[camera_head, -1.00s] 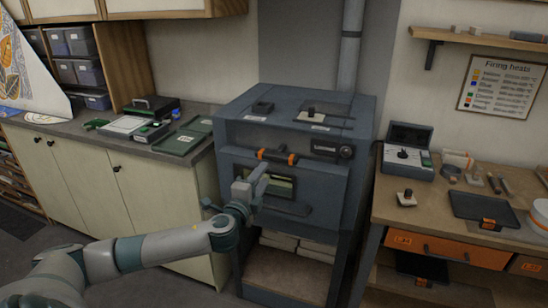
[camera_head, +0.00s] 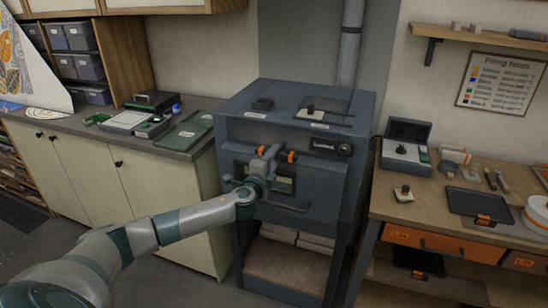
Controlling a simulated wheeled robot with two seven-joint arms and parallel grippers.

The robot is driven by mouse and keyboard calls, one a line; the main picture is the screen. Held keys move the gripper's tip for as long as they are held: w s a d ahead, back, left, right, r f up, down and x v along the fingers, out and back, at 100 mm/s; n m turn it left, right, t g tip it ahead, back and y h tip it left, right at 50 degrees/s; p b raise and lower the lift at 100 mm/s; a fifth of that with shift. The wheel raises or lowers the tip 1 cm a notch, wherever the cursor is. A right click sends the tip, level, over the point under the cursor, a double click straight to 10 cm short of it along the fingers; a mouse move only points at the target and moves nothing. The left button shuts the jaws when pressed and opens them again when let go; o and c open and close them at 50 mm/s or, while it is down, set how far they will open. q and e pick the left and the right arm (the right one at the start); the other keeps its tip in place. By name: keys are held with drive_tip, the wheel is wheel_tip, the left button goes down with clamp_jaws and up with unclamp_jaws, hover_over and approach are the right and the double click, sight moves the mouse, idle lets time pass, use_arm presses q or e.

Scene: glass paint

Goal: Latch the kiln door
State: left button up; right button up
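The kiln (camera_head: 230,150) is a blue-grey box on a stand in the middle of the view. Its front door (camera_head: 320,195) looks shut, with a small window and a bar handle (camera_head: 288,207) low on it. A latch with orange ends (camera_head: 291,157) sits across the top of the door. My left gripper (camera_head: 270,153) is at the latch, in front of its middle, and covers part of it and of the window. Whether its fingers are around the latch or only beside it is hidden. My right gripper is not in view.
A workbench (camera_head: 400,212) with a black tray (camera_head: 475,203) and small tools stands to the right. A counter (camera_head: 185,155) with a green mat and boxes stands to the left. Shelf space with pale slabs is under the kiln.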

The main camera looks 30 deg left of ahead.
use_arm(q)
drive_tip(key=shift+c, duration=0.4)
clamp_jaws()
